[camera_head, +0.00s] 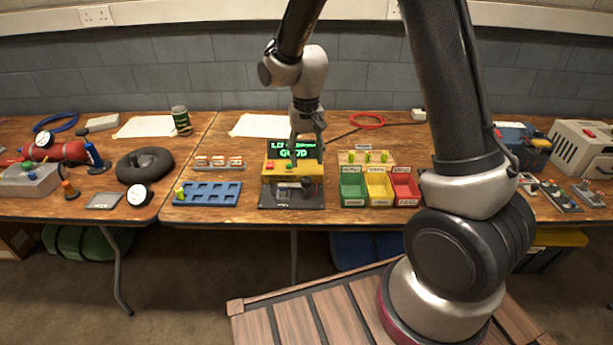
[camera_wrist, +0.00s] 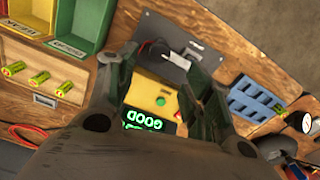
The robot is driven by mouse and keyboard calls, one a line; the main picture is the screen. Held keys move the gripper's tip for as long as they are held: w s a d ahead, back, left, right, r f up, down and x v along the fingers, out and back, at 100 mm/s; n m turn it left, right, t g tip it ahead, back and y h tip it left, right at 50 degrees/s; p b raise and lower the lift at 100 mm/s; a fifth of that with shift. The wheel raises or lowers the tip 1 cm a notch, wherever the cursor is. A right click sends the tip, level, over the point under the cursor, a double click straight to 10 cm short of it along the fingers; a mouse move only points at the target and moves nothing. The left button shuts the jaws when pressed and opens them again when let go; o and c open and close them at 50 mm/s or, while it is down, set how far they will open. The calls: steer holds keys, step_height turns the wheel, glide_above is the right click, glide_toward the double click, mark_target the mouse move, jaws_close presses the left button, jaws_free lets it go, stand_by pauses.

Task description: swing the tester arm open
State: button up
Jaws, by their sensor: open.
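The battery tester is a yellow box (camera_head: 276,171) on a dark base plate (camera_head: 278,200), with a black screen (camera_head: 293,150) lit in green, reading "GOOD" on one line. A dark part, probably the tester arm (camera_head: 308,186), stands at the front right of the tester; in the wrist view a dark rounded piece (camera_wrist: 153,50) lies over the plate edge. Whether it is swung open or closed I cannot tell. My gripper (camera_head: 309,132) is above the tester; in the wrist view its open, empty fingers (camera_wrist: 162,78) straddle the yellow body from above.
Green (camera_head: 353,187), yellow (camera_head: 379,188) and red (camera_head: 405,187) bins stand right of the tester, with a wooden battery rack (camera_head: 350,157) behind. A blue slotted tray (camera_head: 212,193) with one cell is at left.

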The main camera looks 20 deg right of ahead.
mark_target(306, 179)
step_height(306, 179, down, 8)
steer(key=shift+r, duration=0.15)
stand_by(0.3)
jaws_close()
